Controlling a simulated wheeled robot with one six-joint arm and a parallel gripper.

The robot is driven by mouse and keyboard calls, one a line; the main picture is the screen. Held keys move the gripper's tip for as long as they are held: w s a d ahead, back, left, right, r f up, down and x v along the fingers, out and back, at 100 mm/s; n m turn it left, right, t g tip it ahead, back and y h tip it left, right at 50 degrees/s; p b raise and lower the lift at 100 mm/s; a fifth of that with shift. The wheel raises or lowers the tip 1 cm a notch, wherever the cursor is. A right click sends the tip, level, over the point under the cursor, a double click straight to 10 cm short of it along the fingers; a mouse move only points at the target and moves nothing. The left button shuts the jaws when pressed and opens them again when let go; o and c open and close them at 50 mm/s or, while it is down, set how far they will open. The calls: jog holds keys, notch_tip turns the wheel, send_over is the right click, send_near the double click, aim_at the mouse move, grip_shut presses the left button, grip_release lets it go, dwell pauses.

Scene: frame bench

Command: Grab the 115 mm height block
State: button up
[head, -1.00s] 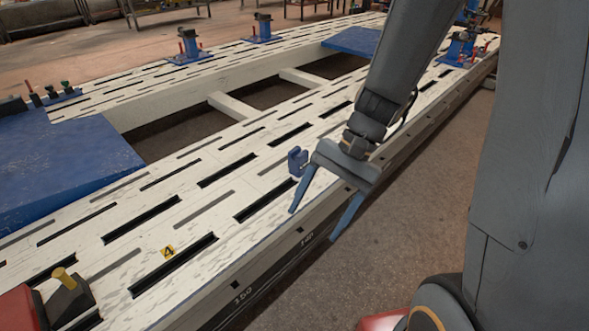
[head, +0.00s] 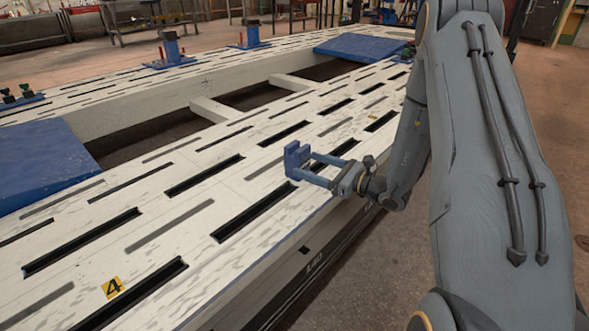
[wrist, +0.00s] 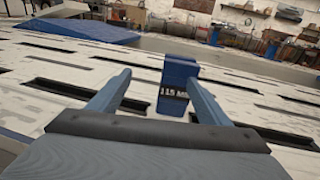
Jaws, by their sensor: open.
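The blue block (head: 295,155) stands upright on the white slotted frame bench, near its front edge. In the wrist view the same block (wrist: 180,72) shows the label "115 M", the rest of which is cut off by the right finger. My gripper (head: 302,167) is open and level, low over the bench, with its fingers pointing at the block. In the wrist view my gripper (wrist: 160,78) has the block ahead between the finger lines, much closer to the right finger than the left. I cannot tell whether that finger touches it.
The white bench (head: 235,180) has long dark slots and a large opening behind the block. Blue plates (head: 45,165) lie at the left and far end (head: 360,46). Blue clamp stands (head: 170,48) are on the far rail.

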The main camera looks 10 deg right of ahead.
aim_at(305, 162)
jog(key=shift+w+d+f+m+t+b, duration=0.3)
jog(key=shift+w+d+f+m+t, duration=0.15)
jog(key=shift+w+d+f, duration=0.35)
jog(key=shift+b+x, duration=0.35)
jog(key=shift+x, duration=0.9)
jog(key=w, duration=0.1)
jog(key=w+a+b, duration=0.2)
jog(key=w, duration=0.1)
jog(key=shift+a+f, duration=0.15)
jog(key=shift+f, duration=0.1)
jog(key=shift+w+a+r+b, duration=0.1)
jog(key=shift+w+a+b, duration=0.1)
jog(key=shift+w+b, duration=0.1)
jog(key=c, duration=1.6)
grip_shut()
jog(key=shift+r, duration=0.2)
